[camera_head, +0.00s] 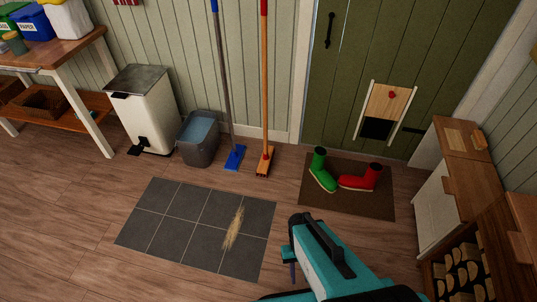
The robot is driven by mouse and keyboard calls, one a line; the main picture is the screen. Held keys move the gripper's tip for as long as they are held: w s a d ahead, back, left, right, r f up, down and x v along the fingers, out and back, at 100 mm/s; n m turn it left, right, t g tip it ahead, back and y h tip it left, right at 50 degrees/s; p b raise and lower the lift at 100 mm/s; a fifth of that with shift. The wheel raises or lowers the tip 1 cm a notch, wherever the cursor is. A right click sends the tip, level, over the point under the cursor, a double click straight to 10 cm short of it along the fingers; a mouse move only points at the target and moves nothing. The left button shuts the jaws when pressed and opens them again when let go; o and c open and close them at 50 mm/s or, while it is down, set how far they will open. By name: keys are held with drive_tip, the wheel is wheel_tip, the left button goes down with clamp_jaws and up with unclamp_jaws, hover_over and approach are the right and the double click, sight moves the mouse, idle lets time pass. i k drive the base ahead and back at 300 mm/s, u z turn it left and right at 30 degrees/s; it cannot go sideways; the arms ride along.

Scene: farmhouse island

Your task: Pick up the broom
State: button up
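The broom (265,85) stands upright against the pale green wall, left of the green door. It has a long orange-brown wooden handle with a red top and a wide wooden head (264,163) on the floor, with a red collar where they join. The top of the handle is cut off by the picture's edge. My teal and black arm shows at the bottom, in front of the doormat and well apart from the broom. I cannot make out my gripper's fingers.
A blue-headed mop (228,90) leans just left of the broom, beside a grey bucket (198,145) and a white pedal bin (144,112). Spilled debris (233,229) lies on dark tiles (160,222).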

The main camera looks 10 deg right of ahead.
sight(264, 164)
drive_tip(key=k, duration=0.6)
drive_tip(key=u, duration=0.45)
drive_tip(key=i, duration=0.75)
drive_tip(key=u, duration=0.75)
drive_tip(key=i, duration=1.5)
drive_tip(key=z, duration=0.05)
